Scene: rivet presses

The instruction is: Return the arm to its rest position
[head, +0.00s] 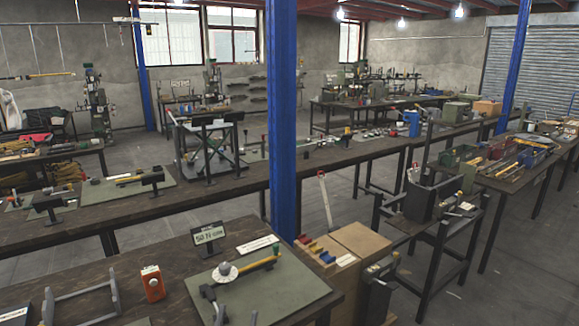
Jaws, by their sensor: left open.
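My left gripper (235,316) shows only as its fingertips at the bottom edge of the head view. They stand apart with nothing seen between them, over the front part of a green mat (310,296) on the near bench. The rest of this gripper and its arm are cut off by the frame. On the mat, a little beyond the fingertips, are a yellow-handled tool (258,263) and a pale round piece (225,271). I do not see my right gripper.
A wooden cabinet (360,240) stands to the right.

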